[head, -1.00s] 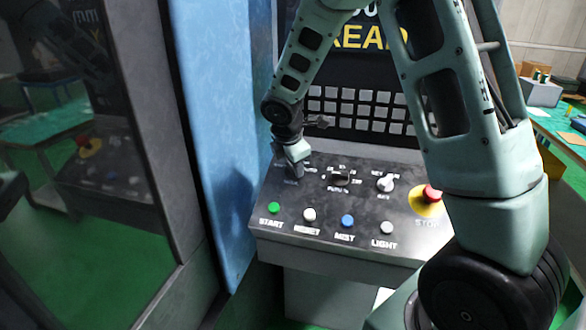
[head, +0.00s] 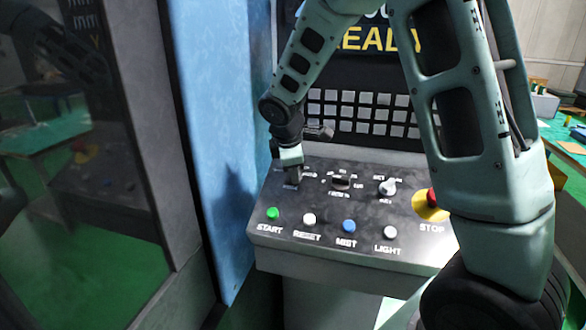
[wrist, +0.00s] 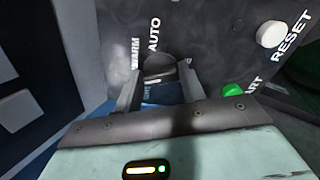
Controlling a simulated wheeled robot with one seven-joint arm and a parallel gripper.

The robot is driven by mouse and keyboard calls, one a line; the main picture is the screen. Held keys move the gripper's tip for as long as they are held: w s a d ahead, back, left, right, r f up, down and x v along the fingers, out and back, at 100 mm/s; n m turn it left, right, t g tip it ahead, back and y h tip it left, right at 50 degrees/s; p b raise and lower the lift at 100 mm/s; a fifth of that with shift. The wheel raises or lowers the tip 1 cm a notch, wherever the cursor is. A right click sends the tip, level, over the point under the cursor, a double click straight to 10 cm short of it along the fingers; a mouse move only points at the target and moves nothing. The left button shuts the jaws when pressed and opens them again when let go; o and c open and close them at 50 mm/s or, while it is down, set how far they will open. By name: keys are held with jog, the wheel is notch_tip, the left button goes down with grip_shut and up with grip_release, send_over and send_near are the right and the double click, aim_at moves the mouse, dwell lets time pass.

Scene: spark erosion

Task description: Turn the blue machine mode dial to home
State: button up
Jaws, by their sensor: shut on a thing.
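The mode dial (wrist: 160,66) is a dark round knob at the far left of the black control panel (head: 330,212). The words AUTO and WARM are readable beside it in the wrist view; other labels around it are hidden. My gripper (wrist: 160,82) comes down over the dial, with one finger on each side, and is shut on it. A patch of blue shows between the fingers below the knob. In the head view my gripper (head: 292,178) hides the dial almost fully, so I cannot tell where its pointer stands.
A black selector (head: 342,182) and a grey-white knob (head: 387,187) sit right of the dial. A red stop button (head: 433,197) is further right. The green START button (head: 272,214) and several others line the front edge. A blue machine wall (head: 215,150) stands close on the left.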

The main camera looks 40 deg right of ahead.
jog(key=o, duration=1)
jog(key=shift+r, duration=0.1)
jog(key=b+v, duration=0.2)
jog(key=v, duration=1.5)
jog(key=shift+r, duration=0.15)
